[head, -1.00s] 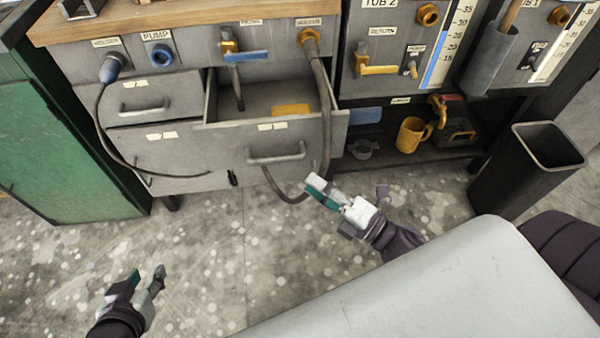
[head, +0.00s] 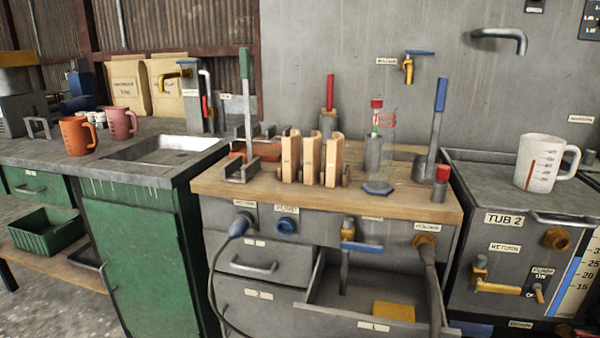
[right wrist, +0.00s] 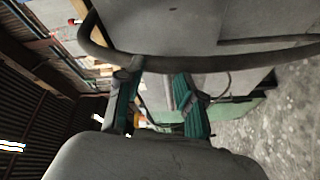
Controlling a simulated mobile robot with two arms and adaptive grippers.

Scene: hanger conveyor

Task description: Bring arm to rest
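My right gripper (right wrist: 158,88) shows in the right wrist view with its two teal-padded fingers apart and nothing seen between them. A dark hose (right wrist: 215,62) curves close past its fingertips; I cannot tell whether they touch. In the head view the hose (head: 431,275) hangs from a brass fitting at the right of the wooden-topped cabinet (head: 212,183). Neither gripper nor arm shows in the head view now, so my left gripper is hidden.
The cabinet's top drawer (head: 345,318) stands open with a yellow item (head: 394,311) inside. A blue-plugged cable (head: 212,285) hangs at the left. A green cabinet (head: 140,255) with a sink (head: 165,150) stands left, and the TUB 2 unit (head: 500,190) stands right.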

